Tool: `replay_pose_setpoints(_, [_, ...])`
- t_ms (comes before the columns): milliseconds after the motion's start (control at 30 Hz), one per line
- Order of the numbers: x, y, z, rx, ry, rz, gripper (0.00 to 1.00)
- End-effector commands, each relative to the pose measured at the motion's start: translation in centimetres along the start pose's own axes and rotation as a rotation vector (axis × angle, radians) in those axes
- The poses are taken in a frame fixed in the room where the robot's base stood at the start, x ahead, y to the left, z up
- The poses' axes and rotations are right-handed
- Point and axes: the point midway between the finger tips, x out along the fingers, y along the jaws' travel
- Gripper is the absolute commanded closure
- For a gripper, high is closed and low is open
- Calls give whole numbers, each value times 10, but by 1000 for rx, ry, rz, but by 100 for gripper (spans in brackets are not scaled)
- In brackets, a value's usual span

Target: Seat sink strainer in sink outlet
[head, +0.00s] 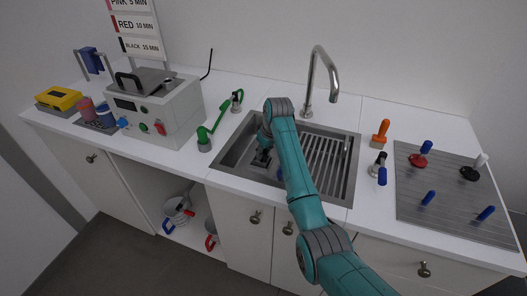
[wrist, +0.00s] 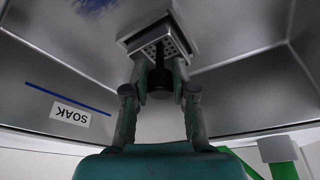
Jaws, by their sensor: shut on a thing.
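The sink strainer (wrist: 172,43) shows in the wrist view as a small square metal piece with holes and a dark knob. My gripper (wrist: 160,78) is shut on its knob, a finger on each side. The strainer is low in the sink basin, at a square metal rim (wrist: 135,38) that looks like the sink outlet. I cannot tell whether the strainer sits in the outlet or just above it. In the head view my gripper (head: 262,158) reaches down into the left part of the sink (head: 229,160); the strainer and outlet are largely hidden there.
Basin walls stand close around my gripper; one carries a SOAK label (wrist: 70,115) and a blue line. A slatted drainer (head: 326,160) covers the sink's right part. A tap (head: 312,85) stands behind. A green-handled tool (head: 215,123) lies left, an orange-handled brush (head: 380,133) right.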

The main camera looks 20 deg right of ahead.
Motion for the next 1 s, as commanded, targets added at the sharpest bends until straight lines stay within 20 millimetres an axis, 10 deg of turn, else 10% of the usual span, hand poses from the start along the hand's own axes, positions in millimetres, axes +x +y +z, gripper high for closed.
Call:
replay_pose_setpoints(167, [3,0,1,0,1,0,100])
replay_pose_setpoints(200, [3,0,1,0,1,0,72])
replay_pose_setpoints(333, [3,0,1,0,1,0,45])
replay_pose_setpoints(733, [-4,0,0,0,1,1,45])
replay_pose_setpoints(1000, [-52,1,0,-1,5,2,45])
